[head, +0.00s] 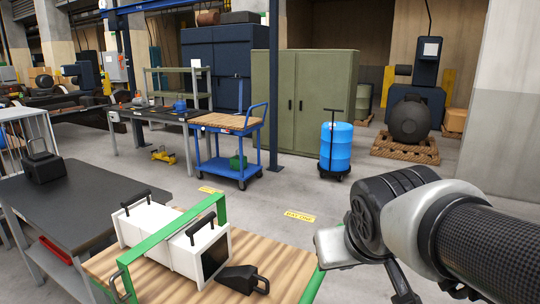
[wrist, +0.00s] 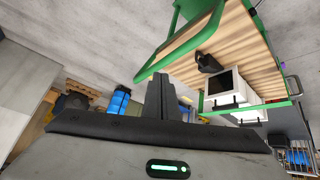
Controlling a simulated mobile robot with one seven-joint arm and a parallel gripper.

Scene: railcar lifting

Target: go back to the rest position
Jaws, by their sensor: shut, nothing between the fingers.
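My gripper (wrist: 160,80) shows in the wrist view with its dark fingers together and nothing between them. In the head view my arm comes in from the right, and its wrist end hangs over the floor just right of the wooden-topped cart. The fingers are apart from the cart and touch nothing that I can see. The cart top (head: 105,264) has a green frame (head: 168,232) and carries a white box-shaped unit (head: 160,241) with black handles. A small black wedge-like block (head: 242,279) lies beside the unit. The wrist view shows the cart tilted, at upper right.
A dark table (head: 100,200) with a black block (head: 43,166) stands at left. A blue trolley (head: 228,123), green cabinet (head: 305,103) and blue drum (head: 336,147) stand farther back. A pallet (head: 405,148) holds a dark round tank. The floor between is clear, with yellow markings (head: 300,216).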

